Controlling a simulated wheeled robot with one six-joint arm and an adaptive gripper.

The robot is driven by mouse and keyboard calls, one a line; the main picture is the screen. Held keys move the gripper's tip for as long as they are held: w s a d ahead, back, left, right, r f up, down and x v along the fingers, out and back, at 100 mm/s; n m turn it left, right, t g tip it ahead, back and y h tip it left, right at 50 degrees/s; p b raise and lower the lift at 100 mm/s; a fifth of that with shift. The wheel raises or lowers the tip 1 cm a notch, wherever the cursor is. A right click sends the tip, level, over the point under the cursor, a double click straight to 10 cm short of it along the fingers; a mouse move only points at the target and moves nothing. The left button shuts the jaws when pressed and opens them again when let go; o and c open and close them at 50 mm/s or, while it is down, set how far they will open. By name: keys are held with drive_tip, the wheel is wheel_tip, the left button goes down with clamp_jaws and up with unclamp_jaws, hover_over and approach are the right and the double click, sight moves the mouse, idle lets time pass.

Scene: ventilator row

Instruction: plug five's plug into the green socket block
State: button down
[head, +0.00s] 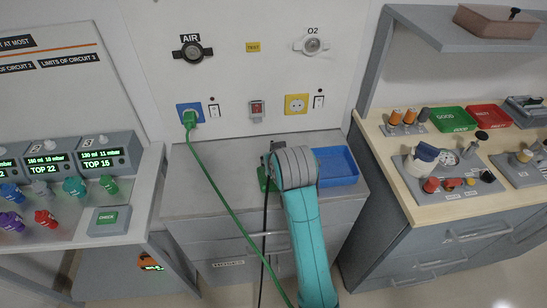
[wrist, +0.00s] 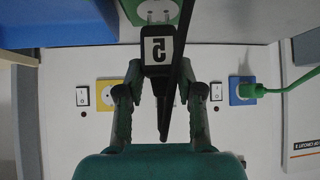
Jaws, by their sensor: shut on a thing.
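The plug (wrist: 158,50) is black with a white label reading 5, upside down in the wrist view. My gripper (wrist: 158,88) is shut on it, one finger on each side. The green socket block (wrist: 128,7) is at the top of the wrist view, its pale round face just beyond the plug. I cannot tell whether the plug touches or enters it. In the head view a bit of the green block (head: 263,181) shows on the grey counter, mostly hidden behind my gripper (head: 268,158). The plug's black cable (head: 265,225) hangs down the counter front.
A blue tray (head: 337,182) stands on the counter just right of my gripper. A green plug (head: 188,118) sits in the blue wall socket, and its green cable (head: 220,190) crosses the counter. A yellow wall socket (head: 296,104) is empty. The counter's left part is clear.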

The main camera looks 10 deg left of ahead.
drive_tip(key=shift+f, duration=1.25)
idle(0.8)
drive_tip(key=c, duration=0.7)
unclamp_jaws()
drive_tip(key=shift+o, duration=0.2)
drive_tip(key=shift+r, duration=0.15)
drive_tip(key=shift+s+r, duration=0.15)
drive_tip(key=shift+s, duration=0.05)
drive_tip(key=v, duration=1.1)
drive_tip(key=shift+r, duration=0.2)
drive_tip(key=shift+s+d+f, duration=0.1)
drive_tip(key=shift+s, duration=0.05)
